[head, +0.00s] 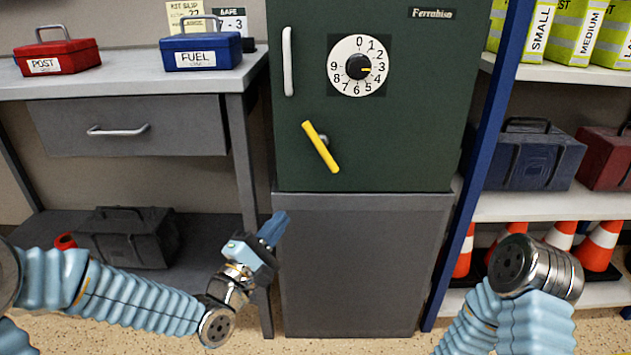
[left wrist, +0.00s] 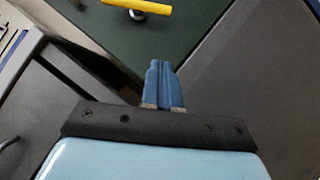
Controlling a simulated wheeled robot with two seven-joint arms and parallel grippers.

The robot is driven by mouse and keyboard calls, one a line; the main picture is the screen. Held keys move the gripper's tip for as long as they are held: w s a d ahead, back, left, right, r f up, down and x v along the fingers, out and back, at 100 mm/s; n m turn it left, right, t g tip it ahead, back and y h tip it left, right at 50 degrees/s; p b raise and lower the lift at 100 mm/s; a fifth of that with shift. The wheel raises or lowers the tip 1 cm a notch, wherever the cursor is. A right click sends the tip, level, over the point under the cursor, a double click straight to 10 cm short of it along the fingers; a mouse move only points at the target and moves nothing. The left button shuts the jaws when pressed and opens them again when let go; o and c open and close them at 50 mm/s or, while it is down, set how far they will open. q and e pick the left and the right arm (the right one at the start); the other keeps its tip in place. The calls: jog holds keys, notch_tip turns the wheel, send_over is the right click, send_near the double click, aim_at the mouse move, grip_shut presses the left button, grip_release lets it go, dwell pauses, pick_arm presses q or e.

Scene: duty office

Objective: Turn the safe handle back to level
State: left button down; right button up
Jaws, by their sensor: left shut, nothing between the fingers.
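The dark green safe (head: 420,140) stands on a grey cabinet, its door closed. Its yellow handle (head: 320,147) is tilted, the upper end to the left and the lower end to the right. Part of the yellow handle also shows at the top of the left wrist view (left wrist: 142,5). My left gripper (head: 274,228) is shut and empty, below and left of the handle and apart from it. Its blue fingers are together in the left wrist view (left wrist: 162,84). My right arm is at the lower right of the head view; its gripper fingers do not show.
A numbered dial (head: 358,66) and a pale vertical door pull (head: 288,62) sit above the handle. The grey cabinet (head: 362,265) is below. A desk (head: 130,82) stands left, and a blue-posted shelf (head: 545,208) with cones stands right.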

pick_arm(q)
jog(key=shift+s+d+r+p+x, duration=0.15)
jog(key=shift+s+d+p+x, duration=0.15)
jog(key=shift+x, duration=1.85)
jog(key=shift+s+d+r+p+x, duration=0.2)
jog(key=shift+d+x, duration=0.25)
jog(key=shift+x, duration=1.7)
jog(key=shift+s+d+r+p+x, duration=0.15)
jog(key=shift+s+d+x, duration=0.2)
jog(key=shift+x, duration=1.8)
